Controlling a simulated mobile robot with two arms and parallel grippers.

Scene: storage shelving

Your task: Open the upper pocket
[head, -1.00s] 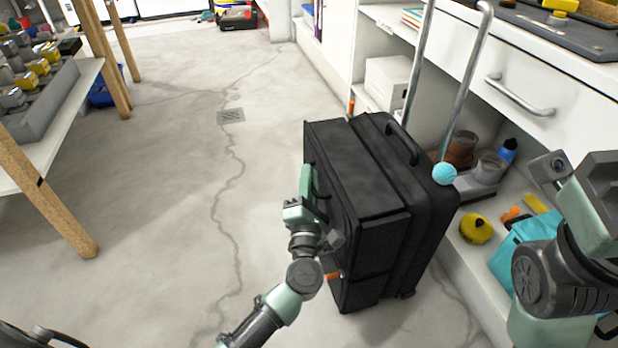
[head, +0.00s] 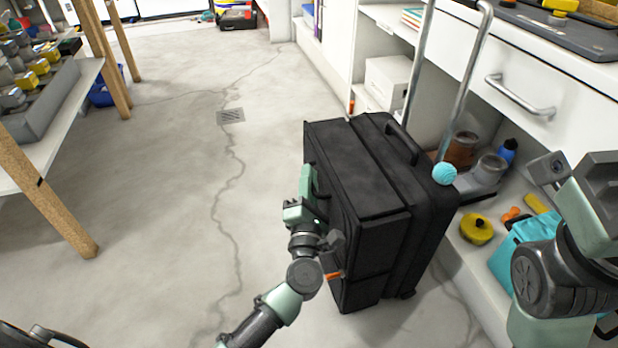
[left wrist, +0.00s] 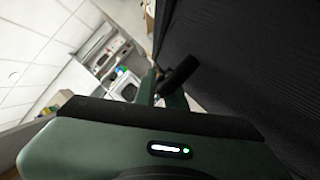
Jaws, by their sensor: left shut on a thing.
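A black fabric suitcase (head: 437,214) stands upright on the floor in the head view. Its bulging pocket side (head: 360,170) faces left, and a carry handle (head: 403,144) is on top. An orange tab (head: 334,276) shows low on it. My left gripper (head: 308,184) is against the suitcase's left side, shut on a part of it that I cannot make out. In the left wrist view, the green fingers (left wrist: 163,98) are beside the dark fabric (left wrist: 255,50). My right gripper (head: 592,205) is at the right edge; its fingertips cannot be made out.
A teal ball (head: 444,173) shows at the suitcase's right edge. Shelving (head: 475,230) at right holds boots, a yellow round item (head: 476,229) and a teal bag (head: 508,255). Two metal rods rise behind the suitcase. The floor (head: 170,200) at left is clear up to a wooden-legged table.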

